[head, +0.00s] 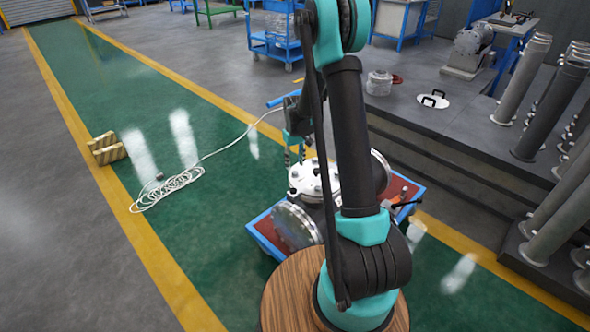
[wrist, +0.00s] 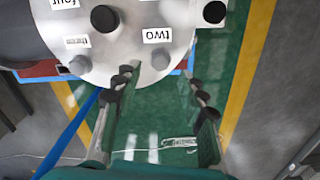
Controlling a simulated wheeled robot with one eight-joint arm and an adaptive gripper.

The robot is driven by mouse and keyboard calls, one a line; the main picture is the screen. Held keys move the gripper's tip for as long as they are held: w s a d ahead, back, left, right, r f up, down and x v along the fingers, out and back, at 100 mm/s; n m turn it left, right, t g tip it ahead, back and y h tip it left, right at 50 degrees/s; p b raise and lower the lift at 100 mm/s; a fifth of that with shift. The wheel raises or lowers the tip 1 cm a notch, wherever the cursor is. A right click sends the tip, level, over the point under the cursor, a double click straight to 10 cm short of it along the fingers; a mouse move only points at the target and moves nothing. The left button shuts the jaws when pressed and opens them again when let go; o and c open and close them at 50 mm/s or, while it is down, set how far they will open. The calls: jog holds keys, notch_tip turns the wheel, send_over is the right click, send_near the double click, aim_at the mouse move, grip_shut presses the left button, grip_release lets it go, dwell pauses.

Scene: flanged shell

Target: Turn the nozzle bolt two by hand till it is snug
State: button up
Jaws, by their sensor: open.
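In the wrist view, the round pale nozzle flange (wrist: 122,60) fills the top of the picture, with its labels upside down. The label "two" (wrist: 157,35) sits by a grey bolt head, bolt two (wrist: 160,61). My gripper (wrist: 161,78) is open and empty, and its fingertips show on either side of and just below bolt two. I cannot tell whether the fingers touch the flange. In the head view, my gripper (head: 294,148) hangs over the left side of the shell's top flange (head: 312,182). My arm hides part of the shell there.
Another bolt (wrist: 79,61) and a dark round knob (wrist: 104,18) sit on the flange. The shell rests on a blue-edged red stand (head: 262,240). Grey pipes (head: 522,80) stand right.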

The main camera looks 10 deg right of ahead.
aim_at(295, 172)
jog(key=shift+f, duration=1.9)
jog(key=shift+c, duration=0.3)
grip_shut()
